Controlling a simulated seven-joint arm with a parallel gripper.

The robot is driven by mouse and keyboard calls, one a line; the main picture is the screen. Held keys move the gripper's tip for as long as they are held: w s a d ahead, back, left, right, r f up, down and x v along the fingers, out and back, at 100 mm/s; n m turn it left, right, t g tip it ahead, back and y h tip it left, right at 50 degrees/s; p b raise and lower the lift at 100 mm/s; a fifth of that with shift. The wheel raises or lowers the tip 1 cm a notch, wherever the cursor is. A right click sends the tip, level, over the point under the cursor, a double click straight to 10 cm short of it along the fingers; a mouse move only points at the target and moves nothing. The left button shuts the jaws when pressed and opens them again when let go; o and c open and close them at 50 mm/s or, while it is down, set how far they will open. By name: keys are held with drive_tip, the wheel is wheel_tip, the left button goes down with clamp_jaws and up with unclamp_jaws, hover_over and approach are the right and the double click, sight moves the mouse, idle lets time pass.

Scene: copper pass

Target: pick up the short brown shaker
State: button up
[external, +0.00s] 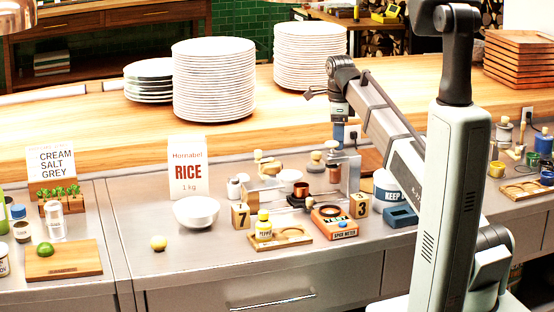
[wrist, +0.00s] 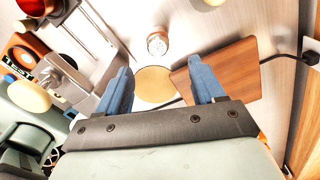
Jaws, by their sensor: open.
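A small brown shaker (external: 336,174) stands on the steel counter, below my gripper (external: 340,133) in the external view. It is small there and partly crowded by its neighbours. In the wrist view, a flat tan disc (wrist: 154,88) shows between the two blue fingers of my gripper (wrist: 160,84); it may be the shaker's top seen from above, but I cannot tell for sure. A small round jar with a pale top (wrist: 157,43) stands just beyond it. My gripper is open, with nothing held between the fingers.
A brown wooden board (wrist: 222,68) lies close by my right finger in the wrist view. A metal stand (external: 350,176), an orange spice meter (external: 335,222) and a white tub (external: 386,185) crowd the area. Tall plate stacks (external: 213,80) stand on the shelf behind.

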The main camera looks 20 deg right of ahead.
sight(336, 169)
wheel_tip(336, 169, down, 5)
drive_tip(key=shift+f, duration=0.2)
drive_tip(key=shift+a+f, duration=0.15)
drive_tip(key=shift+f, duration=1.15)
drive_tip(key=shift+a+f, duration=0.1)
drive_tip(key=shift+f, duration=1.2)
drive_tip(key=c, duration=1.1)
drive_tip(key=shift+r, duration=0.2)
